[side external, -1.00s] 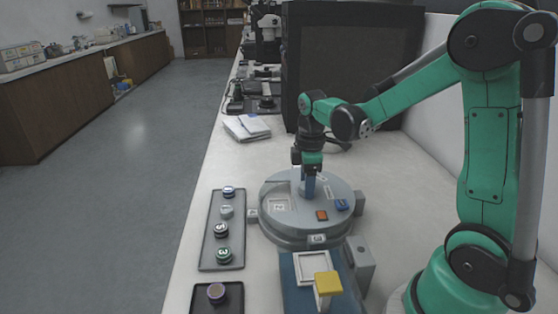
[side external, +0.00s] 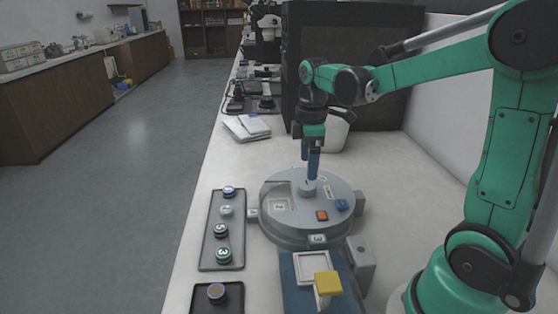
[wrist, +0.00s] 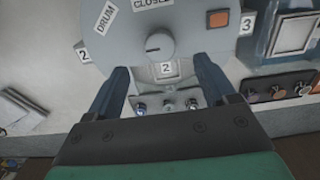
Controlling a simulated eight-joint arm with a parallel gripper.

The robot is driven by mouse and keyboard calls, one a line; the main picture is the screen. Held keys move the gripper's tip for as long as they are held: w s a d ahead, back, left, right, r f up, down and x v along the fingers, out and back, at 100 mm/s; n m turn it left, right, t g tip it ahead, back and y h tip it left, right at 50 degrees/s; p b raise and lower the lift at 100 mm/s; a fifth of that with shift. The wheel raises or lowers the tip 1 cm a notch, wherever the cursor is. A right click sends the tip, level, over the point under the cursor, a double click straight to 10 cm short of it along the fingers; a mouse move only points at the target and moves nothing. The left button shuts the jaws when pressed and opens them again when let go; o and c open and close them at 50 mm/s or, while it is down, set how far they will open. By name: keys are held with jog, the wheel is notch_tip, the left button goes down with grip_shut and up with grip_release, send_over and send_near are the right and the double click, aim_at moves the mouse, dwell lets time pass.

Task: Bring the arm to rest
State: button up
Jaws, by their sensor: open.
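My gripper (side external: 313,176) is open and empty, pointing down just above the grey knob (side external: 309,188) on top of the round grey drum (side external: 276,229). In the wrist view my two blue fingers stand apart, with the open gripper (wrist: 160,66) framing a gap below the knob (wrist: 160,47). The knob's dark pointer line faces left, and a label reading CLOSED is partly cut off above it. The drum lid also carries an orange square button (side external: 321,215) and a blue part (side external: 342,205).
A long grey tray (side external: 210,257) with several round numbered pieces lies left of the drum. A blue press base (side external: 291,297) with a yellow block (side external: 328,283) stands in front.

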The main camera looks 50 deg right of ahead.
jog(key=shift+r, duration=0.15)
jog(key=shift+s+a+r, duration=0.1)
jog(key=shift+a, duration=0.2)
jog(key=s+a+r+m+t, duration=0.1)
jog(key=s+a+m+t, duration=0.2)
jog(key=a+m+t, duration=0.4)
jog(key=a+m, duration=0.2)
jog(key=a, duration=0.1)
jog(key=shift+s, duration=0.4)
